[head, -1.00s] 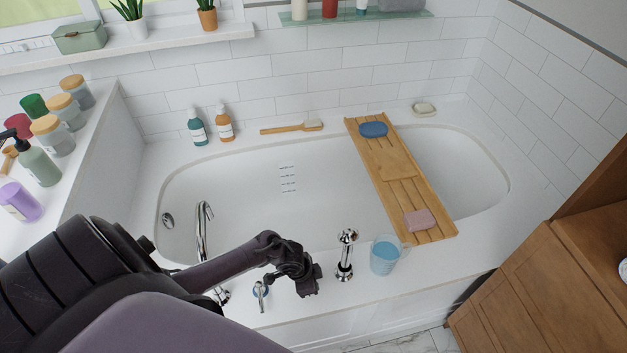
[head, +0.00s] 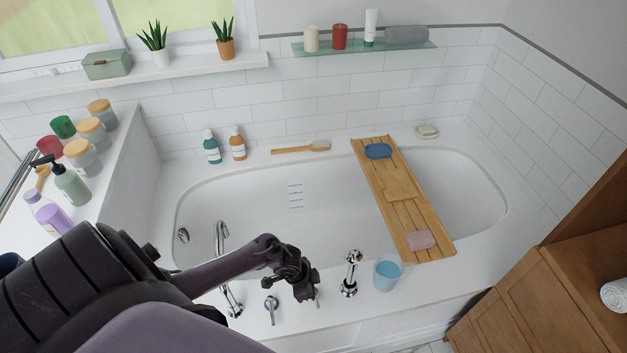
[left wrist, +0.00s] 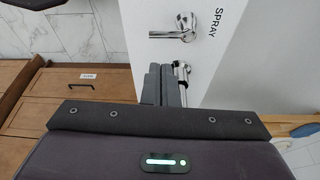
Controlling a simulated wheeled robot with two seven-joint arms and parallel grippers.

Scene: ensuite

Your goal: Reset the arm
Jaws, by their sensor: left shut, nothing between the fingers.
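My left arm comes in from the left in the head view. Its gripper (head: 304,292) hangs over the near rim of the white bathtub (head: 250,205), between a small tap lever (head: 271,306) and the chrome hand shower (head: 350,272). In the left wrist view the two fingers (left wrist: 161,84) are together with nothing between them. A chrome fitting shows just right of the fingertips there, and a chrome lever (left wrist: 174,33) lies beyond, by the word SPRAY. I cannot tell whether the fingers touch any fitting. My right gripper is in neither view.
The curved spout (head: 220,240) stands left of my gripper. A cup of blue liquid (head: 388,273) stands right, near the wooden bath tray (head: 416,210). Jars and bottles crowd the left ledge (head: 118,170). A wooden cabinet (head: 530,300) is at right. The tub is empty.

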